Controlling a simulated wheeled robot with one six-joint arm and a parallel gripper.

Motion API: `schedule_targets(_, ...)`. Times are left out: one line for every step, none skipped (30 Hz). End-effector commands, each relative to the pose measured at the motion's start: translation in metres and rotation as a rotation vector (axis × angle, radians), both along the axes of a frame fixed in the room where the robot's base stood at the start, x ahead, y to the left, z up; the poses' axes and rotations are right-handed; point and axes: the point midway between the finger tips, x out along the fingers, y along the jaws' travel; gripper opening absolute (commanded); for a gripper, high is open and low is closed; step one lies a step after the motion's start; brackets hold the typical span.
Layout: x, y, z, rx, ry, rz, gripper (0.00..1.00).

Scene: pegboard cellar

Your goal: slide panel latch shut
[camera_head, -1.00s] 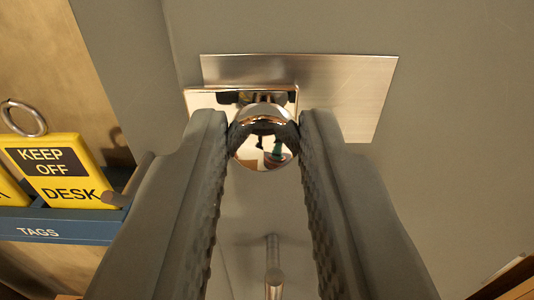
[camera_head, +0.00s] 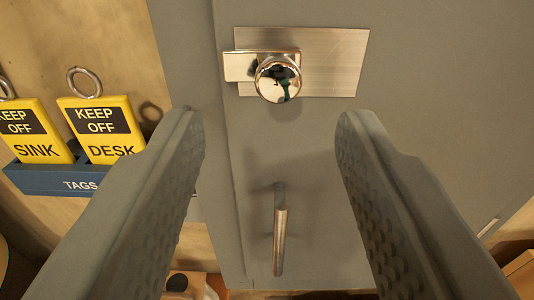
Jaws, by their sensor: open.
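The panel latch has a shiny round knob (camera_head: 278,79) on a brushed metal plate (camera_head: 335,62), fixed near the top of a grey panel door (camera_head: 420,60). A polished bolt (camera_head: 238,66) reaches left from behind the knob, and its left end overlaps the seam at the door's left edge. My gripper (camera_head: 270,118) is open and empty. Its two fingers stand wide apart below the knob in the picture, touching neither knob nor plate.
A vertical bar handle (camera_head: 280,230) is on the door between my fingers in the picture. At left, a blue tag holder (camera_head: 60,180) carries yellow tags reading KEEP OFF DESK (camera_head: 102,128) and KEEP OFF SINK (camera_head: 32,130). Wooden items lie at the bottom.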

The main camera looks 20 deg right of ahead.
Motion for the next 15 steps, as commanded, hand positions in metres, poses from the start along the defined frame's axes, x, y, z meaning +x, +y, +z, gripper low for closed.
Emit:
schedule_targets(-0.009, 0.003, 0.0, -0.001, 0.0, 0.002, 0.44)
schedule_targets(-0.014, 0.005, 0.001, -0.001, 0.0, 0.002, 0.44)
schedule_targets(-0.02, 0.007, 0.001, 0.0, 0.0, 0.002, 0.44)
schedule_targets(-0.025, 0.009, 0.0, -0.001, 0.0, 0.002, 0.44)
schedule_targets(-0.03, 0.01, 0.001, 0.0, 0.0, 0.001, 0.44)
schedule_targets(-0.036, 0.012, 0.0, 0.0, -0.001, 0.002, 0.44)
schedule_targets(-0.041, 0.014, 0.001, 0.0, -0.001, 0.002, 0.44)
schedule_targets(-0.046, 0.016, 0.001, -0.001, -0.001, 0.003, 0.44)
schedule_targets(-0.053, 0.018, 0.001, -0.001, -0.001, 0.003, 0.44)
schedule_targets(-0.058, 0.019, 0.001, -0.001, -0.002, 0.003, 0.44)
schedule_targets(-0.063, 0.021, 0.001, 0.0, -0.001, 0.003, 0.44)
schedule_targets(-0.069, 0.023, 0.0, -0.001, 0.0, 0.003, 0.44)
schedule_targets(-0.075, 0.025, 0.001, -0.001, -0.001, 0.003, 0.44)
schedule_targets(-0.079, 0.027, 0.001, -0.001, -0.001, 0.003, 0.44)
schedule_targets(-0.085, 0.029, 0.0, 0.0, 0.0, 0.003, 0.44)
